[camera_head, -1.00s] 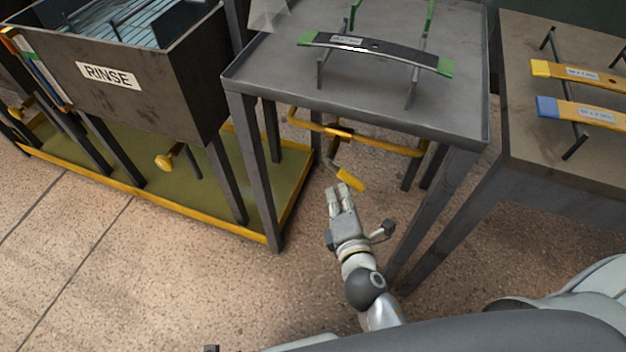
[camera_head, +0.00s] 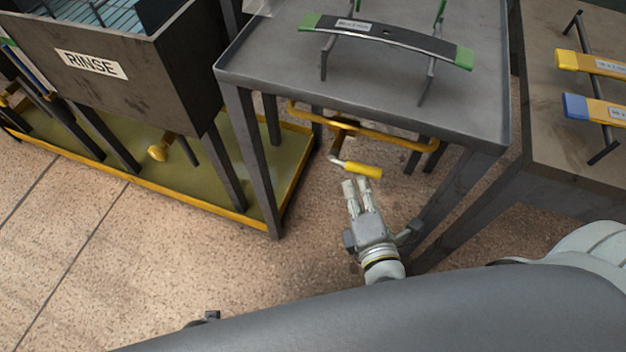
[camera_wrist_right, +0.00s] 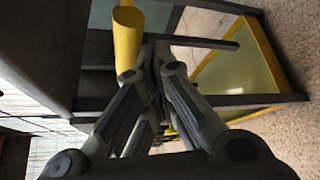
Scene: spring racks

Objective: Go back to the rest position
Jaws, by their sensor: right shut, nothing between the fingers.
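My right gripper (camera_head: 356,184) is low in front of the grey table, below its front edge. It is shut and empty. A yellow handle (camera_head: 363,170) on a bent metal rod sits just beyond the fingertips in the head view. In the right wrist view the shut fingers (camera_wrist_right: 155,55) point past a yellow cylinder (camera_wrist_right: 127,38), which looks like that handle. I cannot tell whether they touch. My left gripper is in neither view.
The grey table (camera_head: 290,83) holds a dark curved spring with green ends (camera_head: 385,38). A bin marked RINSE (camera_head: 150,85) stands left over a yellow-edged tray (camera_head: 200,200). A brown table (camera_head: 560,150) with yellow and blue-ended springs (camera_head: 592,107) is right. Floor at lower left is clear.

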